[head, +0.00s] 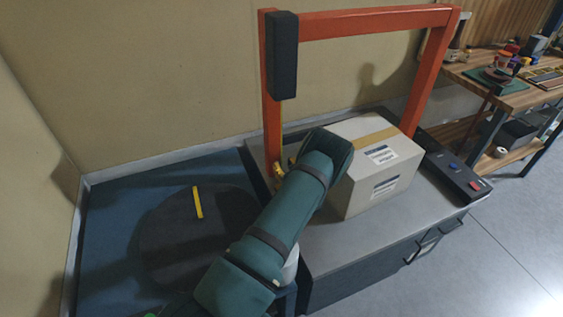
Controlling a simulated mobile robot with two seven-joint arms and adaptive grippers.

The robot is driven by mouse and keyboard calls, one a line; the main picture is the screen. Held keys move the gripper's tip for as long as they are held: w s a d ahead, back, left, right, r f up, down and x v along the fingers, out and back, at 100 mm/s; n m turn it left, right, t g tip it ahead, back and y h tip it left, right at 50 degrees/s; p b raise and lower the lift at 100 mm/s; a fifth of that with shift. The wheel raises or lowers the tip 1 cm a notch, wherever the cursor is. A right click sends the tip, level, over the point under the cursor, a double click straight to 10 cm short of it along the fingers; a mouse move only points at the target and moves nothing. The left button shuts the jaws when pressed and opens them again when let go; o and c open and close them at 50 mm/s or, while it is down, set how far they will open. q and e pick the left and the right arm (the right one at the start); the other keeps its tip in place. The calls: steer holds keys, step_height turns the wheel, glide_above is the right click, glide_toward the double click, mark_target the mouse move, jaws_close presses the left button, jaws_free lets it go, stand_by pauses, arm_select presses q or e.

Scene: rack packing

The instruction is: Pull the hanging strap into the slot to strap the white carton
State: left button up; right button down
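The white carton (360,187), pale with a tan tape band on top and printed labels on its near side, sits on the grey bench top under an orange arch (360,22). A narrow yellow strap (279,127) hangs beside the arch's left post, below a black box. My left arm reaches in from the bottom, with its wrist in front of the carton's left side. My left gripper (282,169) is mostly hidden by that wrist, near the strap's low end. Whether its fingers are closed on the strap is not visible. The slot cannot be made out. My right gripper is out of view.
A black control panel (455,177) with buttons lies right of the carton. The black box (282,55) is fixed on the arch's left post. A wooden workbench (500,95) with small items stands at right.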

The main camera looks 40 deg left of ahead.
arm_select(q)
steer(key=shift+x, duration=1.45)
jaws_close()
